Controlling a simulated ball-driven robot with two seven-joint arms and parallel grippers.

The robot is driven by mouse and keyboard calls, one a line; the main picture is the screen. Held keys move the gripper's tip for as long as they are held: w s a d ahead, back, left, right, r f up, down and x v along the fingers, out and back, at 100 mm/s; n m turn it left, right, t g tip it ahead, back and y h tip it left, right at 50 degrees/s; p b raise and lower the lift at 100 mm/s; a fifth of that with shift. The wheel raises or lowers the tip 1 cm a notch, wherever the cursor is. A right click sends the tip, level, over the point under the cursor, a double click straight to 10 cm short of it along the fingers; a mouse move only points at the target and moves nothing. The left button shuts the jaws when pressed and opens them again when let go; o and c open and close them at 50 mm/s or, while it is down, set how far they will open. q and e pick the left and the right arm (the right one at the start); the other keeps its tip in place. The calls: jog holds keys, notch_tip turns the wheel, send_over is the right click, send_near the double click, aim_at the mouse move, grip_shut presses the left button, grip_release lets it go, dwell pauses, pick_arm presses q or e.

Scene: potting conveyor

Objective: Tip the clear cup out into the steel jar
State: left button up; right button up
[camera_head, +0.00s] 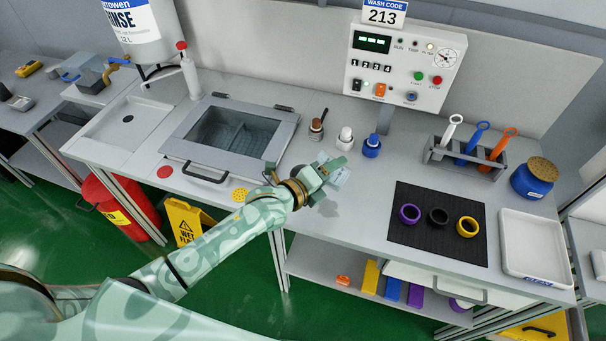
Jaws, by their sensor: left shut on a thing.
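My left gripper (330,175) is above the front middle of the grey bench, its arm coming in from the lower left. It is shut on a small pale, see-through thing (343,178), which looks like the clear cup. The gripper hides part of it, and I cannot tell its tilt or what is in it. A small grey-brown jar (316,132) with a dark handle sticking out stands behind the gripper, slightly left. It may be the steel jar, but it is too small to be sure. My right gripper is not in view.
An open grey basin (205,165) lies left of the gripper. White (345,140) and blue (371,148) bottles stand behind it. A black mat (420,248) with three rings, a tool rack (465,165), a blue jar (533,180) and a white tray (540,262) are right. A control panel (402,68) stands behind.

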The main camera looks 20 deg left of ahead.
pick_arm(q)
jog(key=shift+w+a+r+n+h+b, duration=0.15)
jog(key=shift+a+r+n+h+b, duration=0.2)
jog(key=shift+a+n+b, duration=0.5)
dwell(0.5)
jog(key=shift+d+r+t+b, duration=0.15)
jog(key=shift+d+t+b, duration=0.15)
jog(key=shift+d, duration=0.1)
jog(key=shift+r+n+h, duration=0.2)
jog(key=shift+n+h, duration=0.15)
jog(key=shift+n, duration=0.2)
jog(key=shift+a+f+b, duration=0.1)
jog(key=shift+f+b, duration=0.05)
jog(key=shift+b, duration=0.4)
